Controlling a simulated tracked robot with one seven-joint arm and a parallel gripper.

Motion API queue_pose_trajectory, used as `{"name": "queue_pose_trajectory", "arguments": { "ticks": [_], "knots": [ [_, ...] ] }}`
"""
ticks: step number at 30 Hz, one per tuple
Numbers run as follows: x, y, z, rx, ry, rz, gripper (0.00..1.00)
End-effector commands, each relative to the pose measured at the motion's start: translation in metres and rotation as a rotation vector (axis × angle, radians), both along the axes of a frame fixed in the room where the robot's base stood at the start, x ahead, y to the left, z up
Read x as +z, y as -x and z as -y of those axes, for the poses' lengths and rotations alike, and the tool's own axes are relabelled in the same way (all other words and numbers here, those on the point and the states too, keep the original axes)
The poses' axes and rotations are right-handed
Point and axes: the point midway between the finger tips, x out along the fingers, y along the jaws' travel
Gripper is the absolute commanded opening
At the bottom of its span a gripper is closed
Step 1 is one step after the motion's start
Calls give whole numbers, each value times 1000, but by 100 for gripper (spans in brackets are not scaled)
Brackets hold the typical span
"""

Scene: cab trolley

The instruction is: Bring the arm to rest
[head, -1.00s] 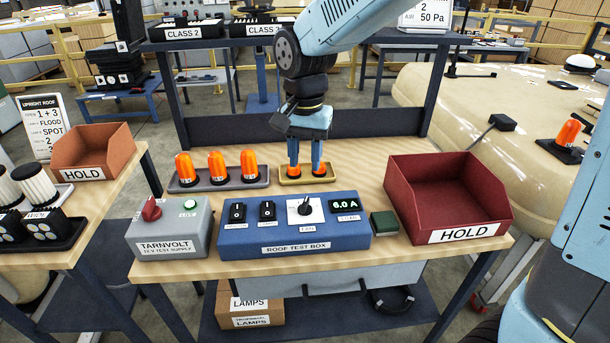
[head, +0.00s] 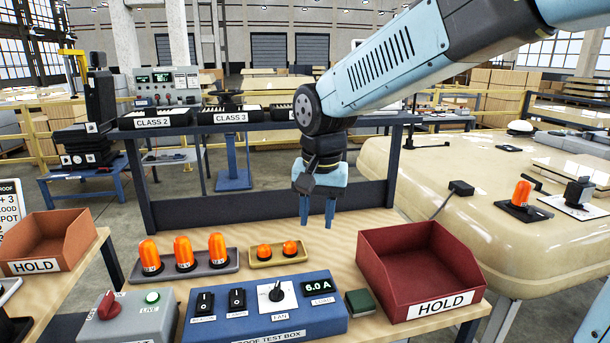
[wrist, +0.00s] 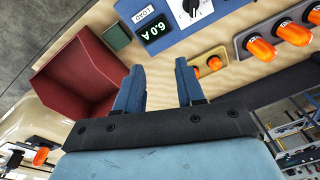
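My gripper (head: 318,222) hangs fingers-down above the bench, between the yellow tray and the red HOLD bin. Its two blue fingers are apart with nothing between them, which the wrist view (wrist: 161,88) also shows. My arm reaches in from the upper right, clear of the bench top. The yellow tray (head: 258,262) holds two small orange domes (head: 264,251) behind the blue roof test box (head: 263,316). The test box display reads 6.0 A. The red HOLD bin (head: 372,277) looks empty.
A grey tray (head: 198,272) with three orange beacons stands left of the yellow tray. A grey supply box (head: 125,322) with a red knob is at the front left. A dark shelf upright (head: 393,165) stands behind my gripper. A cream cab roof (head: 450,165) is at right.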

Motion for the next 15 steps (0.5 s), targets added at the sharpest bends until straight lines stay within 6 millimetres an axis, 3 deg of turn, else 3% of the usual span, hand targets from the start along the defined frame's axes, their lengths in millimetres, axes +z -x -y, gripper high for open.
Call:
{"name": "queue_pose_trajectory", "arguments": {
  "ticks": [1,6,15],
  "knots": [
    [7,2,19,-2,-7,24,38],
    [24,15,73,19,-16,101,38],
    [41,53,155,57,3,241,38]
  ]
}}
